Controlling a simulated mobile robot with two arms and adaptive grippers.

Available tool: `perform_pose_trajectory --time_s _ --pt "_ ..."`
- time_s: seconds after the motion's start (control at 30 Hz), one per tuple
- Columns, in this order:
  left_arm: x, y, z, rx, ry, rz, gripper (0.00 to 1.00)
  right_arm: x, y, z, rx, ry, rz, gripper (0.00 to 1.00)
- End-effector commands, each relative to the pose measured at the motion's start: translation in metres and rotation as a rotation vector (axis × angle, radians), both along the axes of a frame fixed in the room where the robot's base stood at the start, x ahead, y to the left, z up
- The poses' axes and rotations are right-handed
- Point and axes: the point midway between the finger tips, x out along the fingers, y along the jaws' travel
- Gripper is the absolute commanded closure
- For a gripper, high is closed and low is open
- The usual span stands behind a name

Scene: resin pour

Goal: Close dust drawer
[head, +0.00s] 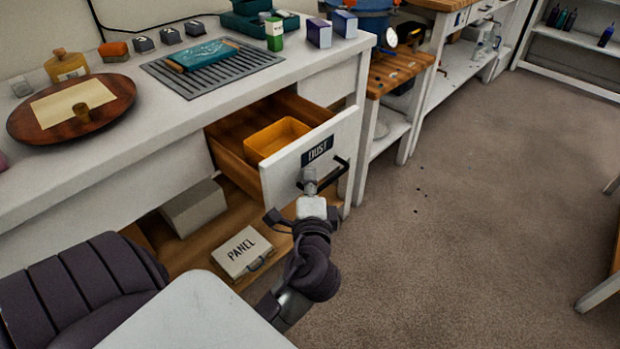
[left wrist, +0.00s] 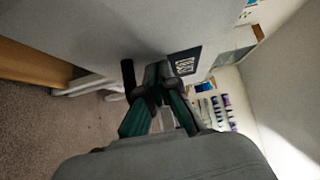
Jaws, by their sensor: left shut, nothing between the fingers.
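The dust drawer (head: 296,160) stands pulled out from the white bench, with its white front labelled DUST and a yellow bin (head: 276,138) inside. A black bar handle (head: 335,176) is on its front. My left gripper (head: 310,180) is shut with nothing in it, at the drawer front just below the label and beside the handle. In the left wrist view its fingertips (left wrist: 158,78) are close against the white front, near the DUST label (left wrist: 186,62) and the dark handle end (left wrist: 128,72). I cannot tell whether they touch. My right gripper is not in view.
The bench top (head: 225,110) holds a round wooden tray (head: 50,125), a slotted grey mat (head: 180,85) and small boxes. Below the drawer, a PANEL case (head: 242,252) and a grey box (head: 194,208) sit on the shelf.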

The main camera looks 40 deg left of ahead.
Motion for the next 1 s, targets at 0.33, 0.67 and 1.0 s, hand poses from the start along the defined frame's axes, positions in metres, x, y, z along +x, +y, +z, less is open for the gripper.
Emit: perform_pose_trajectory --time_s 0.33,0.67,1.0 --pt "0.000 0.001 0.000 0.000 0.000 0.000 1.00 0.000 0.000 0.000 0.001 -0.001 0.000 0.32" --pt "0.002 0.037 0.003 0.004 0.001 0.004 1.00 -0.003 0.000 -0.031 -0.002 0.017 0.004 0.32" --pt "0.009 0.121 0.004 0.004 0.000 0.004 1.00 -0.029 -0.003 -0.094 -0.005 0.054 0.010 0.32"
